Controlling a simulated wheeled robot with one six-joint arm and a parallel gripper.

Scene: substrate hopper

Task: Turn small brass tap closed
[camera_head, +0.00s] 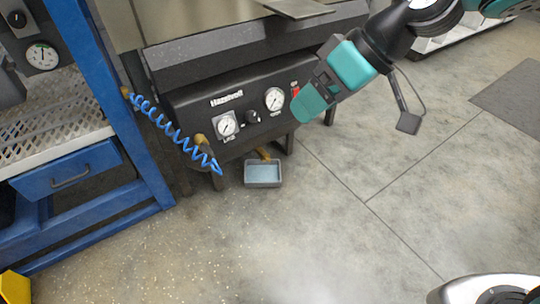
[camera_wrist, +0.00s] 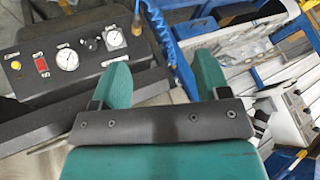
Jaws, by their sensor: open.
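A small brass tap (camera_head: 264,154) sticks out low under the black control panel (camera_head: 190,97) in the head view, just above a grey tray of pale blue liquid. Its handle is too small to read. My gripper (camera_head: 303,101) hangs in front of the panel's right end, above and to the right of the tap, apart from it. In the wrist view my gripper (camera_wrist: 162,76) shows two teal fingers spread apart with nothing between them. I cannot make out the tap in the wrist view.
The grey tray (camera_head: 263,184) stands on the floor below the tap. A coiled blue hose (camera_head: 170,128) hangs left of it, by a larger brass fitting (camera_head: 201,140). A blue frame (camera_head: 130,120) stands at the left. The floor to the right is mostly clear.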

